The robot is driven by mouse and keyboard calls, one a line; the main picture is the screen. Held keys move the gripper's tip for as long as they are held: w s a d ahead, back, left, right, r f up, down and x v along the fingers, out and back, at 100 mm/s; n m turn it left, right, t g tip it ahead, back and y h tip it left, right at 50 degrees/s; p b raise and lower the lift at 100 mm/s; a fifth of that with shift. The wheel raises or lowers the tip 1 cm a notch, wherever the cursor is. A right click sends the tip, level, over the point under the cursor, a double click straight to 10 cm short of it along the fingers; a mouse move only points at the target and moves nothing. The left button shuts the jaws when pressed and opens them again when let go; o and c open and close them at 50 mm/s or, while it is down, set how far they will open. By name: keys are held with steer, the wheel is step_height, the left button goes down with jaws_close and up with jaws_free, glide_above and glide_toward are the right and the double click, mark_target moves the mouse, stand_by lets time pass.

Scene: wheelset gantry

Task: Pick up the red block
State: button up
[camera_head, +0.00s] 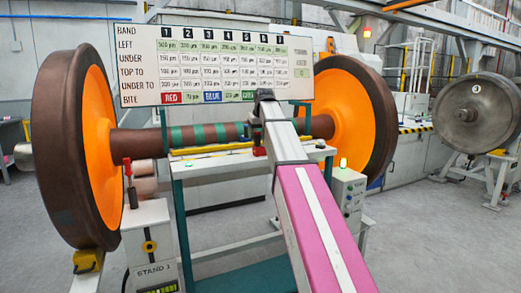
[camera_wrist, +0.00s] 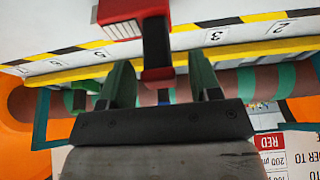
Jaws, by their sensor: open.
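The red block (camera_wrist: 130,10) shows large at the top of the wrist view, with a pale ribbed patch. A dark stem runs from it to a smaller red part between my fingers. In the head view a small patch of red (camera_head: 258,151) shows below the end of my arm, mostly hidden by it. My gripper (camera_wrist: 160,72) is open, with one green finger on each side of the dark stem and small red part. I cannot tell whether either finger touches them.
A yellow-and-black edged shelf (camera_wrist: 240,42) with numbered places lies just beyond my fingers. The banded axle (camera_head: 215,134) runs between two orange-faced wheels (camera_head: 95,140). A lettered board (camera_head: 215,65) stands behind my arm. A green piece (camera_wrist: 80,100) is beside my fingers. Grey floor is clear at right.

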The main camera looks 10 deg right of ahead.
steer(key=x, duration=0.2)
steer(key=shift+w+f, duration=0.15)
steer(key=shift+f, duration=0.15)
jaws_close()
steer(key=shift+r, duration=0.1)
